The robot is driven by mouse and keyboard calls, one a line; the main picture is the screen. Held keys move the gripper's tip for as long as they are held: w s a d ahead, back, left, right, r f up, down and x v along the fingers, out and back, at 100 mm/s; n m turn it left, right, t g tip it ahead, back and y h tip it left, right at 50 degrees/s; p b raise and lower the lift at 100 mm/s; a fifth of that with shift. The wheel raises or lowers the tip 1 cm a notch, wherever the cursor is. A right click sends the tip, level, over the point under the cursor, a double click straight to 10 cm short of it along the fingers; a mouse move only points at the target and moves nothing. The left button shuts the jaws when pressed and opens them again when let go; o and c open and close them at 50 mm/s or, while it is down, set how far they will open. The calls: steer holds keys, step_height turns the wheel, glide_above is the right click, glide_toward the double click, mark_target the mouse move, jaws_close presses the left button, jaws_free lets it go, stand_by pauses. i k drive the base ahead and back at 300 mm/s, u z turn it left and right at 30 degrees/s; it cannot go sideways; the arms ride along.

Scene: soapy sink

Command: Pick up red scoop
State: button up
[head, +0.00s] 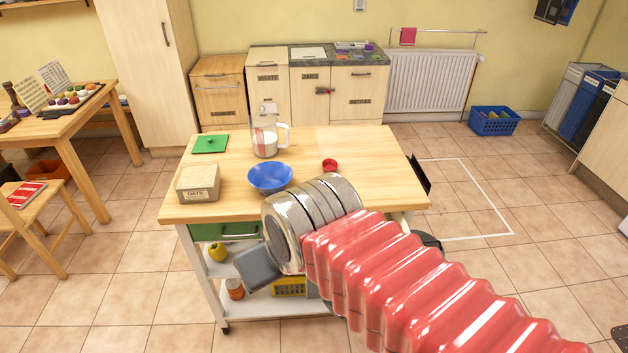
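A small red scoop (330,164) sits on the wooden top of a kitchen trolley (225,211), right of a blue bowl (288,183). It looks like a small round red cup; a handle cannot be made out. My gripper (258,269) is at the end of my red ribbed arm, in front of the trolley's front edge and lower left of the scoop. Only a grey flat part of it shows beyond the silver wrist rings. Its fingertips cannot be made out, and nothing held shows. The gripper is apart from the scoop.
An oats box (198,184), a green lid or board (210,144) and a clear jug with white contents (266,142) stand on the trolley top. The top right of the scoop is clear. A yellow crate (289,287) and a jar (235,289) sit on the lower shelf.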

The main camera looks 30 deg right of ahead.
mark_target(328, 165)
steer(key=u, duration=0.35)
steer(key=k, duration=0.5)
steer(key=u, duration=0.75)
steer(key=k, duration=0.55)
steer(key=u, duration=0.15)
steer(key=i, duration=1.4)
steer(key=z, duration=0.85)
steer(key=i, duration=0.5)
steer(key=z, duration=0.75)
steer(key=i, duration=0.55)
steer(key=z, duration=0.4)
